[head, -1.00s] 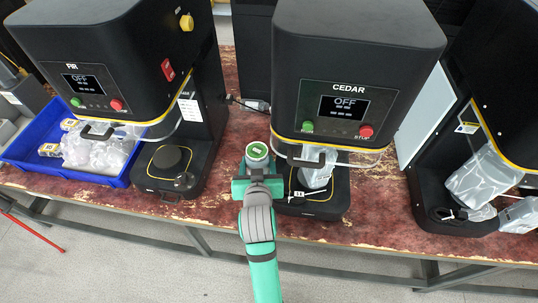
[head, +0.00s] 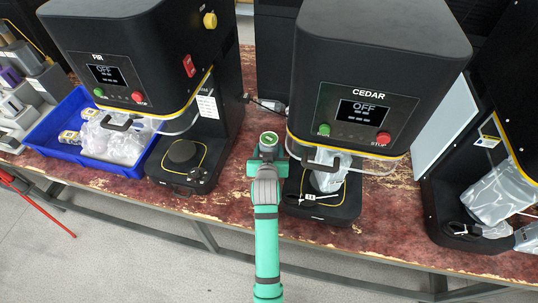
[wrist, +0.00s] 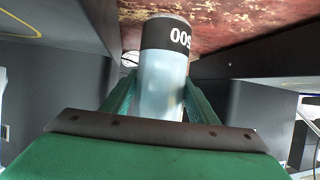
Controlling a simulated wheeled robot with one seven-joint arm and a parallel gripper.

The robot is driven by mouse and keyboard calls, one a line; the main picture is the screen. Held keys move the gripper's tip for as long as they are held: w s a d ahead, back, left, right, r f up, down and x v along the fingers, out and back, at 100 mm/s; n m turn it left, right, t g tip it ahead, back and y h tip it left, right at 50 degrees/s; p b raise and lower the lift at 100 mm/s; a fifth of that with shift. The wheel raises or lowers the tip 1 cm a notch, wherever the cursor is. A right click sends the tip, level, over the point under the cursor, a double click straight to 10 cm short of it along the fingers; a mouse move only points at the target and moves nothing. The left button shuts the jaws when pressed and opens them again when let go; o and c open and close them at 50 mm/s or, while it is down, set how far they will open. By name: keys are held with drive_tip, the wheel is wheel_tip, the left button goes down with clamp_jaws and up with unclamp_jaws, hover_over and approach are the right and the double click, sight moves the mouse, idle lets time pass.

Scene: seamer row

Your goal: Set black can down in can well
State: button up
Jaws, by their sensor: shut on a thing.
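In the wrist view the can (wrist: 165,62) shows a black band with white digits over a pale silvery body. My gripper's green fingers (wrist: 158,100) are shut on both sides of it. It is held over the red-brown worktop, between the FIR machine (head: 130,50) and the CEDAR machine (head: 375,60). Whether its bottom touches anything is hidden. I cannot pick out the can well with certainty.
The CEDAR base (head: 322,205), with a clear bag (head: 330,172) on it, is close on the right. The FIR base holds a dark round plate (head: 182,152). A blue tray (head: 62,140) of bags stands left. The worktop (head: 225,195) has a narrow bare strip between machines.

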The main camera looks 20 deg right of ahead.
drive_tip(key=shift+f, duration=1.45)
drive_tip(key=shift+f, duration=0.1)
drive_tip(key=o, duration=1.5)
drive_tip(key=shift+f, duration=0.1)
